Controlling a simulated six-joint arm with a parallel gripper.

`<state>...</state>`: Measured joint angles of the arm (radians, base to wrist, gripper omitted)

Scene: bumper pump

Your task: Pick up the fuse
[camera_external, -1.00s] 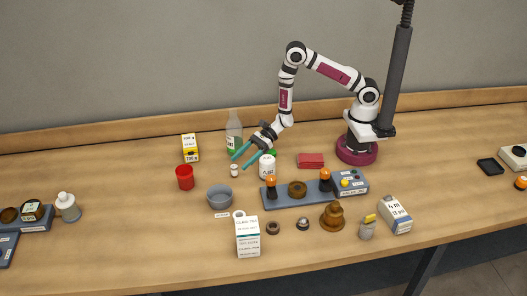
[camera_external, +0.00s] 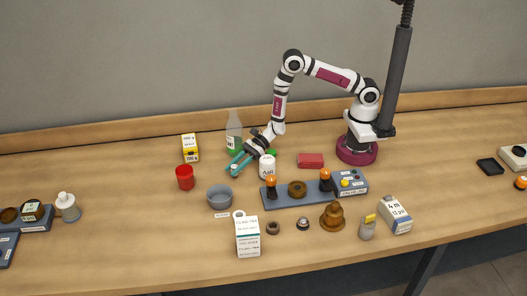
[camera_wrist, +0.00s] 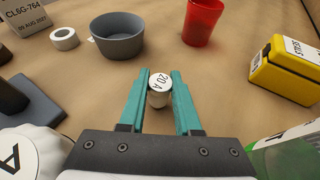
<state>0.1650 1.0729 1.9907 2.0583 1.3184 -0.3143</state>
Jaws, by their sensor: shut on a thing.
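The fuse (camera_wrist: 160,88) is a small white cylinder with "20 A" on its top, upright between my gripper's teal fingers. My gripper (camera_wrist: 160,92) is shut on it, with one finger on each side. In the external view, my gripper (camera_external: 236,168) is low over the table, left of the white jar, and the fuse (camera_external: 234,168) shows small and partly covered between the fingertips. I cannot tell whether the fuse still touches the table.
A white jar (camera_external: 267,166) and a green-based bottle (camera_external: 234,132) stand close to my gripper. A yellow box (camera_wrist: 283,74), a red cup (camera_wrist: 202,20) and a grey bowl (camera_wrist: 117,36) stand around it. A grey panel (camera_external: 290,198) lies to the right.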

